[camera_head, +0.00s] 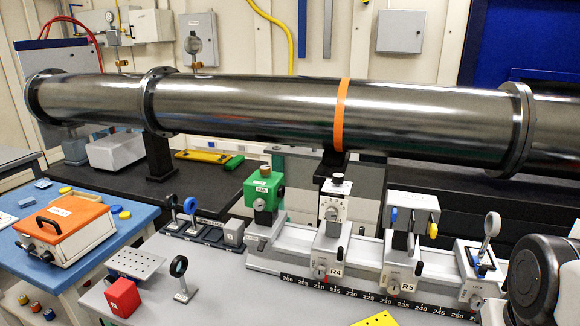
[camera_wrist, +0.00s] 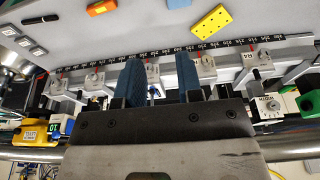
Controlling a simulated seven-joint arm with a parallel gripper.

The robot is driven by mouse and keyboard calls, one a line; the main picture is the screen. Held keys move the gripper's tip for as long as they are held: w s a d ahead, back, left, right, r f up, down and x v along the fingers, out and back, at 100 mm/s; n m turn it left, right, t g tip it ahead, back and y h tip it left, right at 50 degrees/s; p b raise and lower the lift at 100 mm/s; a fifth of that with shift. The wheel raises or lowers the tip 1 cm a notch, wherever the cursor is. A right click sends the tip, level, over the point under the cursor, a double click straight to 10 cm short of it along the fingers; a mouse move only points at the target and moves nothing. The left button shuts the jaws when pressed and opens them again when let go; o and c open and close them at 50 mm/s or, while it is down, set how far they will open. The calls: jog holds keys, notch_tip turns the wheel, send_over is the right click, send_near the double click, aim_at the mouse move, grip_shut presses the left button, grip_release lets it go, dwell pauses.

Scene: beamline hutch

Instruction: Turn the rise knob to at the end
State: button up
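The fingers do not show in the head view.
A scaled rail (camera_head: 370,292) carries several carriers with optics. A green block (camera_head: 264,190) is left of the white block, and a white box with coloured knobs (camera_head: 411,208) is right. A steel pipe (camera_head: 250,108) crosses above. A red block (camera_head: 122,297) lies on the bench.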

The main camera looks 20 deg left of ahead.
jog(key=o, duration=0.4)
jog(key=shift+w+a+r+n, duration=0.2)
jog(key=shift+w+r, duration=0.15)
jog(key=shift+w, duration=0.15)
jog(key=shift+w+a+r+n, duration=0.15)
jog(key=shift+w+r, duration=0.15)
jog(key=shift+w, duration=0.15)
jog(key=w+a+r+n, duration=0.1)
jog(key=w+a+r, duration=0.25)
jog(key=w, duration=0.25)
jog(key=w+a+r+n, duration=0.2)
jog(key=w+a+r, duration=0.15)
jog(key=w, duration=0.25)
notch_tip(320, 180, up, 3)
jog(key=n+g, duration=0.3)
jog(key=n, duration=0.7)
send_over(265, 167)
jog(key=shift+d+r+m, duration=0.1)
jog(key=shift+d+m, duration=0.15)
jog(key=shift+d, duration=0.2)
jog(key=shift+a, duration=0.5)
jog(key=shift+f, duration=3.95)
